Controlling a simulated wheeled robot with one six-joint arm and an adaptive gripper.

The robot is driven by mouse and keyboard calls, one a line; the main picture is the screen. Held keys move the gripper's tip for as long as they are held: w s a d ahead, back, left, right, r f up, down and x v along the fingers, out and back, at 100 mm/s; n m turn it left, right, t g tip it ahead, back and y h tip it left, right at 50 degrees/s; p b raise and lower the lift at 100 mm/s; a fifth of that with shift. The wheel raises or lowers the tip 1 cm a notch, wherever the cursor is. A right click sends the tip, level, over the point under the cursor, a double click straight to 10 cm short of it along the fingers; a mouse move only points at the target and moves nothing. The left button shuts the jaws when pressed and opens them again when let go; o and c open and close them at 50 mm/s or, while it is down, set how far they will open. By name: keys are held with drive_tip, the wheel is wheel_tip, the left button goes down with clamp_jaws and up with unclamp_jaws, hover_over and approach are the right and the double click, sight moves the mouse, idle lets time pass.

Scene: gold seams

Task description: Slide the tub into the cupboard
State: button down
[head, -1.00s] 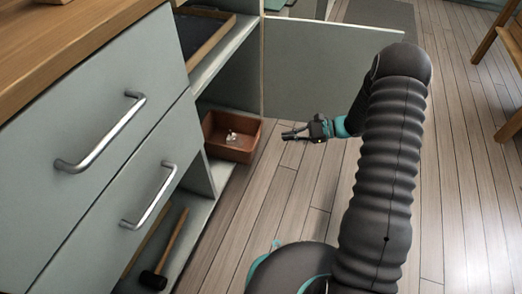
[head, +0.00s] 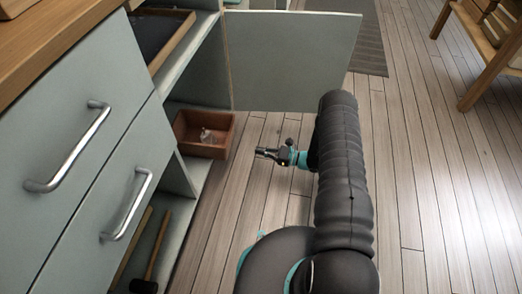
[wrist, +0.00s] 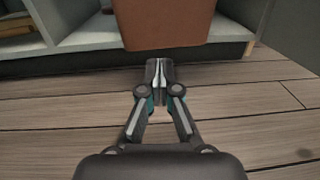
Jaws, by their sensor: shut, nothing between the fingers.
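The tub (head: 216,150) is an open reddish-brown box with a small pale thing inside. It stands at the cupboard's low opening, jutting out past the front edge of the bottom board. Its plain outer wall (wrist: 165,22) fills the top middle of the wrist view. My gripper (head: 260,152) is low over the floor to the right of the tub in the head view, pointing at it. The fingers (wrist: 159,64) are closed together and empty, with a gap to the tub. The cupboard (head: 188,200) has its inside behind the tub mostly hidden.
An open cupboard door (head: 290,60) stands beyond the tub. Two drawers with metal handles (head: 72,150) are at the left. A mallet (head: 148,265) lies in a lower bay. A wooden stand (head: 480,45) is at the far right. The plank floor (head: 430,190) is clear.

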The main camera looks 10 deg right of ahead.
sight(230, 144)
drive_tip(key=x, duration=1)
drive_tip(key=shift+w+a, duration=0.1)
drive_tip(key=shift+a, duration=0.25)
drive_tip(key=shift+w, duration=0.1)
